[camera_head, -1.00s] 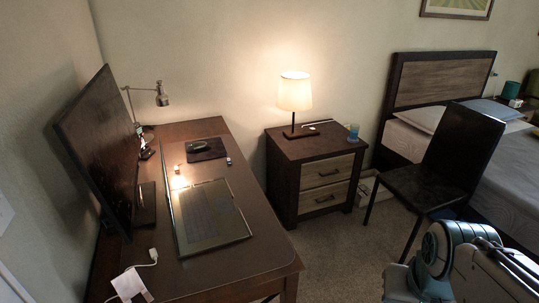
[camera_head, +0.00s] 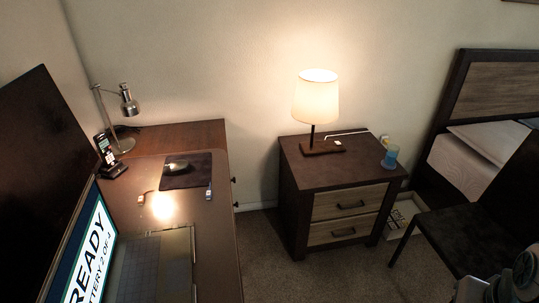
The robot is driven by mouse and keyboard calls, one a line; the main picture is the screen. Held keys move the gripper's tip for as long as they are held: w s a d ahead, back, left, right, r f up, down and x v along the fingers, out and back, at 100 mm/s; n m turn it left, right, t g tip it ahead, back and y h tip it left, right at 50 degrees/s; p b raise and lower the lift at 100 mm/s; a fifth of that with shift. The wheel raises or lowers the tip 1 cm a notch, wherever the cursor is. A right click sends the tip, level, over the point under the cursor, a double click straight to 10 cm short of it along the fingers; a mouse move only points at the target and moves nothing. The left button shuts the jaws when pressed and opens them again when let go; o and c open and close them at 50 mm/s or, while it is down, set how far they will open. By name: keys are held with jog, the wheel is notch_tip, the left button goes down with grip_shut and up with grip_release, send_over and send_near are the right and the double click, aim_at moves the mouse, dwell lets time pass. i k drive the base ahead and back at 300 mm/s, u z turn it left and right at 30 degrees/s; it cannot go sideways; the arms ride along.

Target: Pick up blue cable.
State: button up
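I cannot make out a clearly blue cable. A small pale item with a bluish tint (camera_head: 209,192) lies on the desk at the right of the mouse mat; it is too small to tell what it is. Another small pale item (camera_head: 141,198) with a reddish part lies to the left of the mat. A thin white cable-like strip (camera_head: 346,133) lies on the back of the nightstand, behind the lamp base. Part of my arm shows at the lower right corner, but my gripper's fingers are not in view.
The desk (camera_head: 218,215) holds a monitor (camera_head: 90,255), laptop (camera_head: 150,262), desk lamp (camera_head: 126,100), phone (camera_head: 106,150) and mouse mat (camera_head: 200,170). The nightstand (camera_head: 300,180) bears a lit lamp (camera_head: 316,98) and blue cup (camera_head: 390,158). A dark chair (camera_head: 470,235) stands at the right; carpet separates desk and nightstand.

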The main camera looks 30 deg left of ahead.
aim_at(209, 193)
jog(key=u, duration=0.5)
jog(key=i, duration=1.45)
jog(key=u, duration=1.25)
jog(key=i, duration=0.6)
jog(key=u, duration=0.4)
